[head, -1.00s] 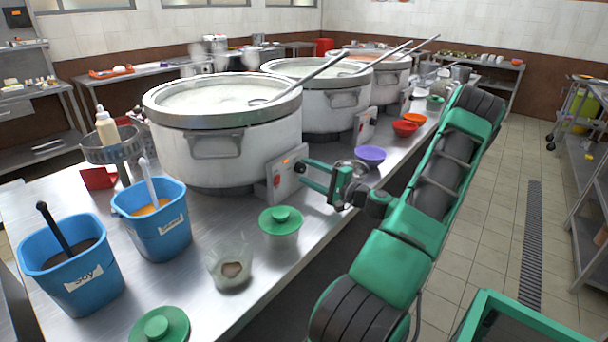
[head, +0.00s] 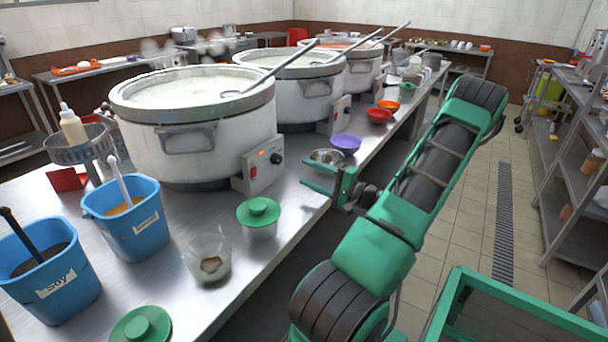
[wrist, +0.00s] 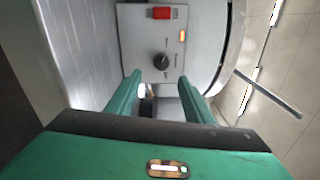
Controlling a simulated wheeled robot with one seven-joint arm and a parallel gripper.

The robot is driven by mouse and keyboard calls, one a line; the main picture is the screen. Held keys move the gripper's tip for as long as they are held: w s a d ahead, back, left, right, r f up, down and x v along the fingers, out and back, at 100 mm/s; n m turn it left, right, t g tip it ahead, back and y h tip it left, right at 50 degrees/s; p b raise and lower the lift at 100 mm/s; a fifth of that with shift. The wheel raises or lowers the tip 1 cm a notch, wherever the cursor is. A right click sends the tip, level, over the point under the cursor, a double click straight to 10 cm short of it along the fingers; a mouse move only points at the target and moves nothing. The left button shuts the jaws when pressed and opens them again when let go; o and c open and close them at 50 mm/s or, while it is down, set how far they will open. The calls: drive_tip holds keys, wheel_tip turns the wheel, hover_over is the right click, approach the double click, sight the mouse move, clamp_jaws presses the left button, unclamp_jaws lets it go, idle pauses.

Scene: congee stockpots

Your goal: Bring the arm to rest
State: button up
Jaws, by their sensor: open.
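My gripper (head: 322,177) is open and empty at the front edge of the steel counter, right of the nearest pot's control box. In the wrist view my gripper (wrist: 166,88) shows two green fingers spread apart, with the control box (wrist: 160,45), its black knob and red switch beyond them. My green and black arm reaches from the lower middle to the upper right of the head view. The nearest stockpot (head: 195,135) stands on the counter and holds white congee, with a ladle resting in it.
Close to my gripper are a metal bowl (head: 328,157) and a purple bowl (head: 345,144). A green-lidded cup (head: 258,212), a clear cup (head: 207,258) and blue tubs (head: 128,228) stand on the near counter. The aisle floor (head: 465,230) is clear; a shelf rack (head: 575,185) stands right.

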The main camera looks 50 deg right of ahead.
idle(0.3)
drive_tip(key=w+r+n+g+y, duration=0.4)
drive_tip(key=w+r+n, duration=0.2)
drive_tip(key=w+n, duration=0.15)
drive_tip(key=s+a+n+g, duration=0.1)
drive_tip(key=a+g, duration=0.2)
drive_tip(key=a, duration=0.2)
drive_tip(key=s+a+n+g+h, duration=0.1)
drive_tip(key=a+n+g, duration=0.1)
drive_tip(key=a+g, duration=0.2)
drive_tip(key=s+a+f+n+g+h, duration=0.1)
drive_tip(key=s+a+n+g, duration=0.1)
drive_tip(key=a, duration=0.5)
drive_tip(key=shift+s+a+n+g, duration=0.1)
drive_tip(key=shift+a+n+g, duration=0.2)
drive_tip(key=shift+g, duration=0.6)
drive_tip(key=s+a+r+g+h, duration=0.1)
drive_tip(key=s+a, duration=0.3)
drive_tip(key=s, duration=0.6)
drive_tip(key=s+a+r+g+h, duration=0.2)
drive_tip(key=s+a, duration=0.3)
drive_tip(key=s, duration=0.5)
drive_tip(key=shift+a+r+g, duration=0.15)
drive_tip(key=shift+a+g, duration=0.15)
